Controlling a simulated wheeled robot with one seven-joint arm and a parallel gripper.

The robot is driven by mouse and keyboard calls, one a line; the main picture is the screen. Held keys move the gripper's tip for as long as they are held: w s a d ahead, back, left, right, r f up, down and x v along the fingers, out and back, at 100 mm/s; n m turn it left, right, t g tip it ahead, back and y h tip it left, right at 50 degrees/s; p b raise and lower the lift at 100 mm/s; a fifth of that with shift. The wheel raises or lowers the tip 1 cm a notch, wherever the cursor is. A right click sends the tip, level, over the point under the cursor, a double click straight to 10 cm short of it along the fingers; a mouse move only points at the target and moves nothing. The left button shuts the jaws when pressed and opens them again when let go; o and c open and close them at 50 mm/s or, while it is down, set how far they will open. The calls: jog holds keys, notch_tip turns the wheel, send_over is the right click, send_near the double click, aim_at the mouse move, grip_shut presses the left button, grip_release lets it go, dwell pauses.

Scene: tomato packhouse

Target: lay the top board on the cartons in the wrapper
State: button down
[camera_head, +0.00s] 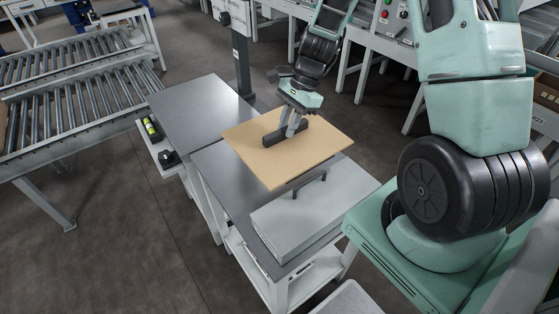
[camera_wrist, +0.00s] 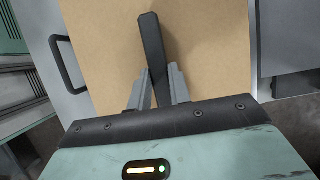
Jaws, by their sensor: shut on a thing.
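The top board (camera_head: 245,150) is a flat tan sheet with a dark bar handle on its upper face. My gripper (camera_head: 286,132) is shut on that bar, with a finger on either side. The board lies roughly level over the dark bench top (camera_head: 222,190) and appears raised above it, though the gap is hard to judge. In the wrist view the board (camera_wrist: 215,60) fills the middle, and the bar (camera_wrist: 151,40) stands between the fingers of my gripper (camera_wrist: 158,82). No cartons show; anything under the board is hidden. I cannot tell which part is the wrapper.
A grey box-like cover (camera_head: 305,222) with a black handle (camera_head: 310,184) sits close to the board's near right edge. A bare dark table top (camera_head: 200,108) adjoins behind left. A side shelf (camera_head: 157,147) holds small items. Roller conveyors (camera_head: 75,95) stand left; floor between is clear.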

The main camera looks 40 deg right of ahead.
jog(key=shift+s+f+b, duration=0.1)
jog(key=shift+f+b, duration=0.3)
jog(key=shift+f, duration=3.85)
jog(key=shift+f, duration=0.2)
jog(key=c, duration=1.3)
grip_release()
jog(key=shift+r, duration=0.15)
